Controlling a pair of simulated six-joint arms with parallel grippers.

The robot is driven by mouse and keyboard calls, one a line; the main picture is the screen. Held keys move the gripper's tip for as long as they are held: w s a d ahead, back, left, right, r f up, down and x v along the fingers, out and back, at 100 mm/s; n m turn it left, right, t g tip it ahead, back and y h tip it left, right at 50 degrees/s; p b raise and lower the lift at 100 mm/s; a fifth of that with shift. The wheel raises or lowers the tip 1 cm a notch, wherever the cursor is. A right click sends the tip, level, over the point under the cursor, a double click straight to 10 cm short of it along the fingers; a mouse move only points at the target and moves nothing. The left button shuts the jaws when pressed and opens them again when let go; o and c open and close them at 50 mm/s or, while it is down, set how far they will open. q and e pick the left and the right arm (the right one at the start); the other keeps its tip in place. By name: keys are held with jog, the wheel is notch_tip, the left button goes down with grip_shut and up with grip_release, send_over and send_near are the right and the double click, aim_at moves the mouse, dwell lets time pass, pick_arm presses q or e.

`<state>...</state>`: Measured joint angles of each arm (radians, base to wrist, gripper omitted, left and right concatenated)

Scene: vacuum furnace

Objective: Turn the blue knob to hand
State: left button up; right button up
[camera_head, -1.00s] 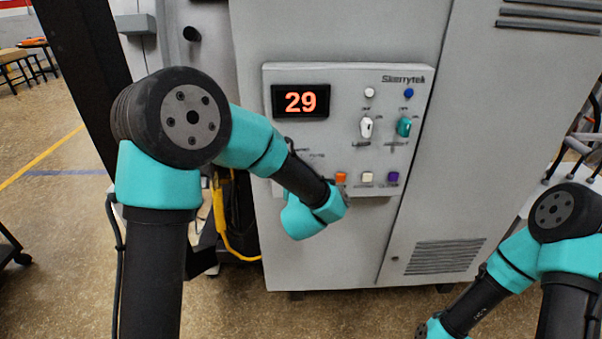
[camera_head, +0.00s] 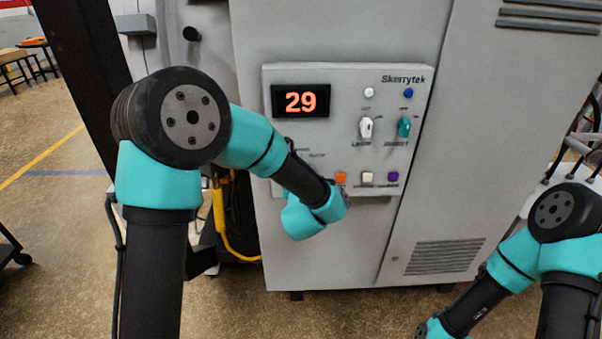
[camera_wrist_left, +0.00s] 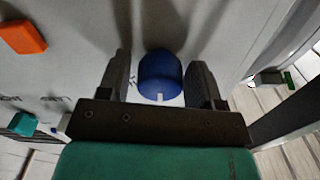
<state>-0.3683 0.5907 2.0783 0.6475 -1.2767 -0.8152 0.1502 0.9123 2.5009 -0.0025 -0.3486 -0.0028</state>
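The blue knob (camera_wrist_left: 160,72) shows in the left wrist view, on a pale panel face, with a white mark on its near edge. My left gripper (camera_wrist_left: 160,85) is open, with one finger on each side of the knob and a visible gap to each. In the head view my left arm covers the lower left of the control panel (camera_head: 345,80), and both the blue knob and the left gripper are hidden behind it. My right arm is at the lower right of the head view, and its gripper is out of frame.
Two small round parts, white (camera_head: 369,92) and blue (camera_head: 408,93), sit above the knobs.

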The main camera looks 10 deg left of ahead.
pick_arm(q)
jog(key=shift+o, duration=0.8)
jog(key=shift+s, duration=0.1)
jog(key=v, duration=1.7)
jog(key=shift+s+d, duration=0.1)
